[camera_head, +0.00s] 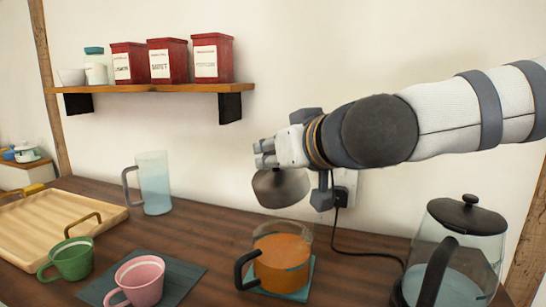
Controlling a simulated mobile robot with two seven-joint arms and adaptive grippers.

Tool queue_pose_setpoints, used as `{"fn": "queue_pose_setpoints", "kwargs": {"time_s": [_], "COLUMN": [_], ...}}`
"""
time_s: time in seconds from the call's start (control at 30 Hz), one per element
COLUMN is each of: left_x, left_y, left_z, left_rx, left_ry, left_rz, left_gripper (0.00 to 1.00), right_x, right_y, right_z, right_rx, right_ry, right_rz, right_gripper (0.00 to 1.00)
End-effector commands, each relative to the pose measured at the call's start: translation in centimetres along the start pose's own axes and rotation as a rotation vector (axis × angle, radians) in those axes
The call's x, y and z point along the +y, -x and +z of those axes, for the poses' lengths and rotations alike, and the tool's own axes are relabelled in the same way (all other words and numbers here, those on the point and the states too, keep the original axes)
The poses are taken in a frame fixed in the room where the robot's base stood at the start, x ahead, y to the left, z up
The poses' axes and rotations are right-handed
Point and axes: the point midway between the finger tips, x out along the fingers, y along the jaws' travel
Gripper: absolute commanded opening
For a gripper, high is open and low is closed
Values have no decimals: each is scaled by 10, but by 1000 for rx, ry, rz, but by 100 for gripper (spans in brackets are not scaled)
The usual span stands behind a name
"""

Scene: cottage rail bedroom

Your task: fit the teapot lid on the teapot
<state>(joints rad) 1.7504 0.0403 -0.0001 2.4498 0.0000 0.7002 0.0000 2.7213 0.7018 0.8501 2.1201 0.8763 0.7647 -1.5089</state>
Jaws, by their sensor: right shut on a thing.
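My right gripper (291,168) comes in from the right and is shut on a dark grey-brown, rounded metallic piece, which looks like the teapot lid (280,190). The gripper hides its top. The lid hangs in the air above an open glass pot with orange contents and a black handle, which looks like the teapot (282,262). A gap shows between the lid and the pot's rim. The pot stands upright on a teal coaster (303,290). My left gripper is not in view.
A glass kettle (458,270) with a black lid stands at the right. A pink cup (140,281), green cup (73,260), glass jug (155,183) and wooden tray (40,222) are on the left. A shelf (150,88) with red tins is above. A black cord (345,245) runs behind the pot.

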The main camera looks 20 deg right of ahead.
Motion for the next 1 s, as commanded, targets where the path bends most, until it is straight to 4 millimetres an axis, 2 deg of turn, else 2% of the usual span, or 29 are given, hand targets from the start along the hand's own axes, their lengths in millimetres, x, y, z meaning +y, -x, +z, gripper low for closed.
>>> {"fn": "queue_pose_setpoints", "kwargs": {"time_s": [0.33, 0.57, 0.8, 1.0], "left_x": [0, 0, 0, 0], "left_y": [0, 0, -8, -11], "left_z": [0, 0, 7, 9], "left_rx": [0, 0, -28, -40], "left_ry": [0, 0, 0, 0], "left_rz": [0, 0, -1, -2], "left_gripper": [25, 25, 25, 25], "right_x": [4, 24, 22, 22], "right_y": [1, 6, -6, -11], "right_z": [-2, -6, 24, 40], "right_rx": [2, -1, -11, -6], "right_ry": [-45, -355, -338, -336], "right_rz": [-15, -134, -129, -129], "right_gripper": [0, 0, 0, 0]}}
